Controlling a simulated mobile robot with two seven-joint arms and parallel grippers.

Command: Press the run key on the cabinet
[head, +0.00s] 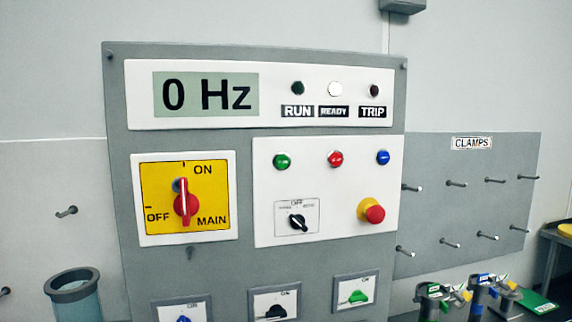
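The grey cabinet (120,190) fills the middle of the head view. Its lower right white panel (330,220) carries a green push button (282,161), a red one (336,159) and a blue one (383,157). Their markings are too small to read. The display (206,94) shows 0 Hz. The RUN lamp (298,88) is dark green, the READY lamp (335,89) is bright white and the TRIP lamp (374,90) is dark. The red main switch handle (186,202) stands upright towards ON. Neither gripper is in view.
A red mushroom button (375,214) with a yellow collar sticks out below the blue button, beside a black selector (297,223). Small switches (357,296) line the bottom. A pegboard labelled CLAMPS (470,190) and several clamps (432,296) are at right, a clear cylinder (73,295) at left.

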